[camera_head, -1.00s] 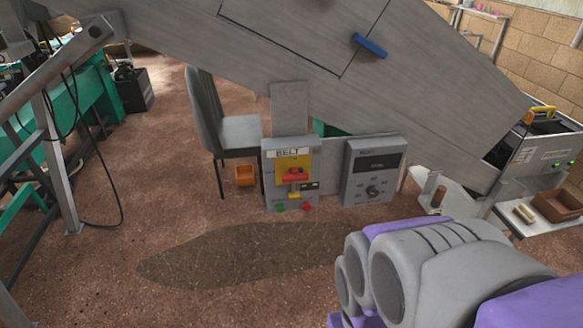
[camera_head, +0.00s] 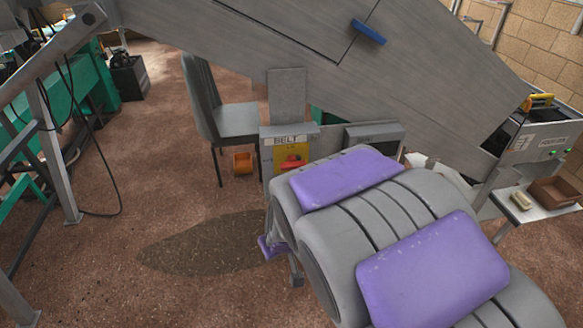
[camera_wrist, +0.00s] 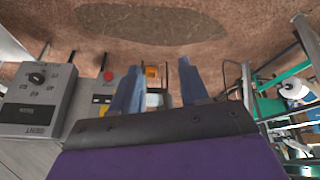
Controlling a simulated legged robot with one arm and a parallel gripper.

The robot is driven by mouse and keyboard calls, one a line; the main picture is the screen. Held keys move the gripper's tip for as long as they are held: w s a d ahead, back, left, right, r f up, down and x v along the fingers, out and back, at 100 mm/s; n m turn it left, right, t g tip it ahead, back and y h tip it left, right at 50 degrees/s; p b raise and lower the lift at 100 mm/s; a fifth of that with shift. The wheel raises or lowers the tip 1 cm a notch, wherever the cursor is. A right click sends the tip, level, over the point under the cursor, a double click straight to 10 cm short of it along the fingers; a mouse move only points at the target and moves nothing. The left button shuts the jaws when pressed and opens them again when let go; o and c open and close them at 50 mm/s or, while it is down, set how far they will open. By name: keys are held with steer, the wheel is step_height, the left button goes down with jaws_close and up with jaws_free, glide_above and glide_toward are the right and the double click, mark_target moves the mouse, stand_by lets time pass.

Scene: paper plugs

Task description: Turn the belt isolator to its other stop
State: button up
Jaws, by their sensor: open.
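The belt isolator is a red handle (camera_head: 291,162) on a yellow plate on the front of the grey BELT box (camera_head: 289,131). My arm covers the lower part of this box in the head view. In the wrist view, which is upside down, part of the BELT box with its yellow plate (camera_wrist: 101,110) and a red button (camera_wrist: 108,75) shows left of my gripper (camera_wrist: 158,82). The handle itself is hidden there behind a finger. My gripper is open, its two fingers apart with nothing between them. The handle's exact angle is hard to tell.
A second grey box with a dial (camera_wrist: 37,77) stands beside the BELT box. A grey chair (camera_head: 236,119) and an orange bin (camera_head: 242,163) are behind to the left. The conveyor's sloping metal side (camera_head: 210,35) hangs above. A dark patch (camera_head: 195,240) marks open floor.

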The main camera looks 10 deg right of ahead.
steer(key=w+d+f+n+t+h, duration=0.1)
steer(key=w+f+n+t+h, duration=0.25)
steer(key=w, duration=0.35)
steer(key=w+d+f+n+t+h, duration=0.1)
steer(key=w+f+n+t+h, duration=0.2)
steer(key=w, duration=0.4)
steer(key=w+d+r+n+t, duration=0.1)
steer(key=w+d+r+t, duration=0.1)
steer(key=w, duration=0.6)
steer(key=w+d+r+n+t+h+b, duration=0.1)
steer(key=w+d+n+t, duration=0.1)
steer(key=w, duration=0.6)
steer(key=d+t, duration=0.1)
steer(key=d, duration=0.1)
steer(key=shift+d+r, duration=0.35)
steer(key=shift+d, duration=0.05)
steer(key=shift+s, duration=0.1)
jaws_close()
